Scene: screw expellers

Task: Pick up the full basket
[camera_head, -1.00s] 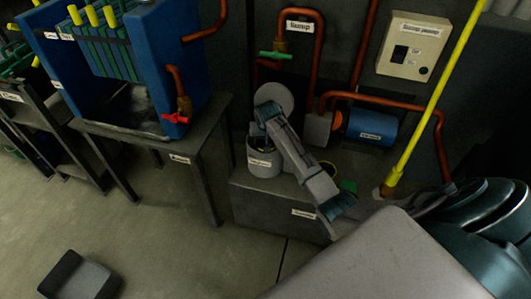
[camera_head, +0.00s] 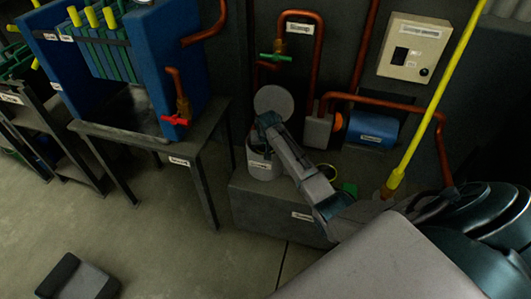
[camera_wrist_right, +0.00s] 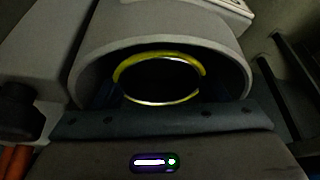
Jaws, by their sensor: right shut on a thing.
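A light grey pot (camera_head: 262,165) with a label stands at the left end of a low dark block in the head view. My right gripper (camera_head: 266,140) points down into its mouth, and its fingertips are hidden. In the right wrist view a yellow-rimmed round piece (camera_wrist_right: 160,57), likely the basket's rim, sits inside a grey curved wall (camera_wrist_right: 225,45). The right gripper is shut on the basket, but its contents are too dark to see. My left gripper is not in view.
A round grey disc (camera_head: 273,100) stands behind the pot. Copper pipes (camera_head: 323,60) and a blue cylinder (camera_head: 372,129) line the wall. A table (camera_head: 150,137) stands left.

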